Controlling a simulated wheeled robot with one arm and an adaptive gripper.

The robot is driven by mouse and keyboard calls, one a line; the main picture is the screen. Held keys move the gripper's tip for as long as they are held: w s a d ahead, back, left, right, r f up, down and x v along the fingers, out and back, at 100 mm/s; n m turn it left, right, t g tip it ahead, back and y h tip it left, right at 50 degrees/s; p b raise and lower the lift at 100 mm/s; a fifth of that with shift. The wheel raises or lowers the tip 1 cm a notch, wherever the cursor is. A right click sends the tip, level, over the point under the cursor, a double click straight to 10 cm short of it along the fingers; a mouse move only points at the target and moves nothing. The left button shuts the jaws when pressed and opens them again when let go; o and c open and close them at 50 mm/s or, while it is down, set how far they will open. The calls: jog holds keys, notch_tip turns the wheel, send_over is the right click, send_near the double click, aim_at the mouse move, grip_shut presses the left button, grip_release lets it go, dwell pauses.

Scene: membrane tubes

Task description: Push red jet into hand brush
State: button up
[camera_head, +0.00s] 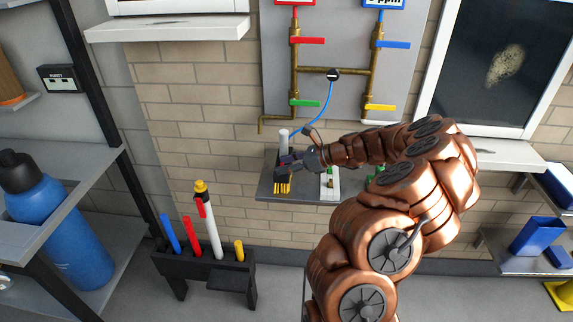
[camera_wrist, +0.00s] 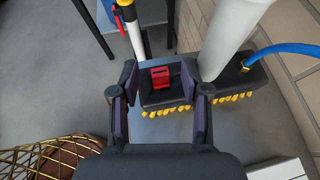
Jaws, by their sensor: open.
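The hand brush has a dark head (camera_wrist: 219,80), yellow bristles and a thick white handle or tube (camera_wrist: 232,36); in the head view its yellow bristles (camera_head: 282,188) show over the grey shelf. The small red jet (camera_wrist: 160,77) is at the near part of the dark head, between my fingers; I cannot tell how deep it sits.
A blue hose (camera_head: 326,100) runs from the brass pipes to the brush. A brick wall backs the shelf (camera_head: 262,188). A white block (camera_head: 330,183) stands right of the brush. A black rack (camera_head: 205,272) with coloured tubes stands on the floor, lower left.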

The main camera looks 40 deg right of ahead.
jog(key=v, duration=1.2)
